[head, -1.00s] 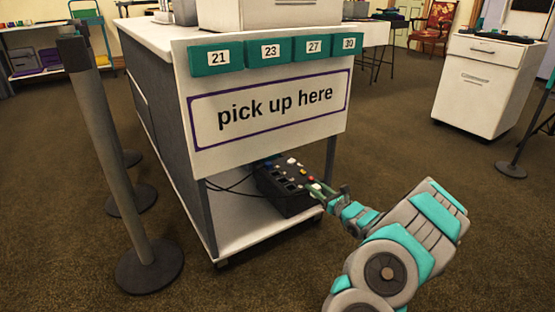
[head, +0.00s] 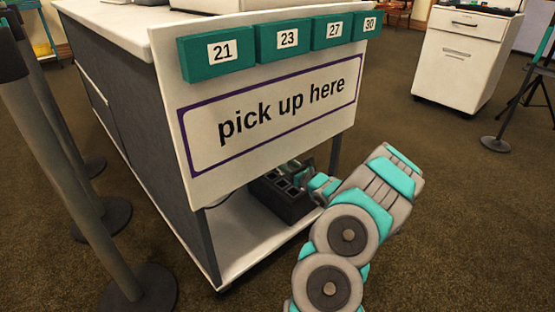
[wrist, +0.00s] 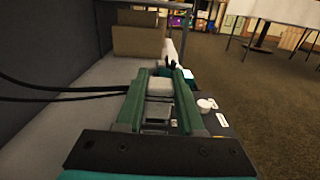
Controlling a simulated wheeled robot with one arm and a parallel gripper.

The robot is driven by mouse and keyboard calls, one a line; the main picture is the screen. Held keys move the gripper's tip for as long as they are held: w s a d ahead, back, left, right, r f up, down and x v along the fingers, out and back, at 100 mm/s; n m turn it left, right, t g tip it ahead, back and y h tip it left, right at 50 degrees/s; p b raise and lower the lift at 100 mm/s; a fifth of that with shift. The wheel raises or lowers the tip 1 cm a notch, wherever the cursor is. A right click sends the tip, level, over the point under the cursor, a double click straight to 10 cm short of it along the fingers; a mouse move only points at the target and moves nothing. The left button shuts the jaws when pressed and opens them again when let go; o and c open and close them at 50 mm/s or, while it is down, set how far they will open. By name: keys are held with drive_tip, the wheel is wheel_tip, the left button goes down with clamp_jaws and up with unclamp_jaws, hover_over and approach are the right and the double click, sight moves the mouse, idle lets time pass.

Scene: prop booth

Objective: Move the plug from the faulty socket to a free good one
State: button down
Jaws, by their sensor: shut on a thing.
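The black power strip (head: 283,203) lies on the low shelf of the counter in the head view, with dark square sockets on its top. My gripper (head: 302,175) reaches over its far side, its tips partly hidden. In the wrist view my gripper (wrist: 161,78) has its green fingers on either side of a pale plug (wrist: 160,88) and is shut on it. The fingers hide much of the strip, so I cannot tell whether the plug is seated or which socket is faulty. A white round knob (wrist: 207,104) and small labels show on the strip's right side.
Black cords (wrist: 60,95) run left from the gripper area. A cardboard-coloured box (wrist: 138,38) stands farther along the shelf (head: 235,245). The "pick up here" panel (head: 270,155) hangs above.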

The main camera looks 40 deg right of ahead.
drive_tip(key=shift+f+b, duration=0.95)
drive_tip(key=shift+f, duration=1.35)
drive_tip(key=shift+s+f, duration=0.1)
drive_tip(key=shift+f, duration=0.25)
drive_tip(key=shift+f, duration=0.3)
drive_tip(key=shift+r, duration=0.1)
drive_tip(key=shift+r, duration=0.15)
drive_tip(key=shift+r+p, duration=0.4)
drive_tip(key=shift+r, duration=0.15)
drive_tip(key=shift+f, duration=0.5)
drive_tip(key=shift+f, duration=0.3)
drive_tip(key=shift+r, duration=0.15)
